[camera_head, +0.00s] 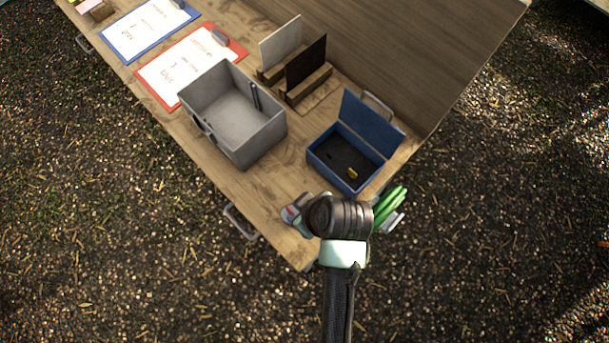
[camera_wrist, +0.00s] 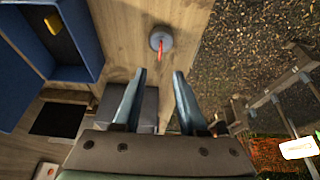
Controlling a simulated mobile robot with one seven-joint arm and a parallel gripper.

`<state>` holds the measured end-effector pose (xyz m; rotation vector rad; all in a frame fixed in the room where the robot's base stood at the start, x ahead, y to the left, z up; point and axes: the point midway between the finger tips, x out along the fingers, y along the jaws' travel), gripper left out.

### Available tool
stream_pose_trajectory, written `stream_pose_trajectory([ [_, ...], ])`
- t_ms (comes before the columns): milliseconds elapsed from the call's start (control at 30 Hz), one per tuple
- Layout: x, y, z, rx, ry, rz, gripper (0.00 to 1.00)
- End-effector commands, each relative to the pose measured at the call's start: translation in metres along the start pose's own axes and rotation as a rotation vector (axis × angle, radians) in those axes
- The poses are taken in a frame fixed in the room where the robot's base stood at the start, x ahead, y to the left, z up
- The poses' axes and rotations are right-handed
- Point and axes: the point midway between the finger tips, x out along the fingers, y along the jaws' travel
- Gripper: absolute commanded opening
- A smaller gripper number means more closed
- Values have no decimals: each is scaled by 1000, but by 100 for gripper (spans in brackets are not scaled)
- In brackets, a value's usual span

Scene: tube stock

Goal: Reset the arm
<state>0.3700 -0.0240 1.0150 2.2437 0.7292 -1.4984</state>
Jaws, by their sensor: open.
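My gripper (camera_wrist: 159,73) is open, with two blue-grey fingers spread apart and nothing between them in the wrist view. Beyond the fingertips, a small round grey holder (camera_wrist: 160,38) with something red in it stands on the wooden table (camera_wrist: 128,30). In the head view my arm reaches up from the bottom to the table's near corner.
An open blue case (camera_head: 318,161) holds a small yellow item (camera_head: 352,173). A grey open bin (camera_head: 232,115), dark and pale upright panels (camera_head: 280,47) and red (camera_head: 190,65) and blue clipboards stand or lie farther along. Green objects (camera_head: 391,204) show beside my arm. Gravelly ground surrounds the table.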

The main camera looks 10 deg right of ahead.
Motion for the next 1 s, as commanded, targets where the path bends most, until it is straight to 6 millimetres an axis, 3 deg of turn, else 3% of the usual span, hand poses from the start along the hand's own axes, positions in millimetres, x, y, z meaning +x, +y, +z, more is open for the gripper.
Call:
stream_pose_trajectory([
  [200,-24,0,0,0,1,0,41],
  [467,-31,5,-8,1,17,20,41],
  [567,-43,28,-41,13,94,109,41],
  [667,-70,61,-93,37,227,243,41],
  [800,-133,98,-173,80,476,432,41],
  [867,-167,109,-204,99,593,501,41],
  [1000,-256,117,-265,133,886,630,41],
])
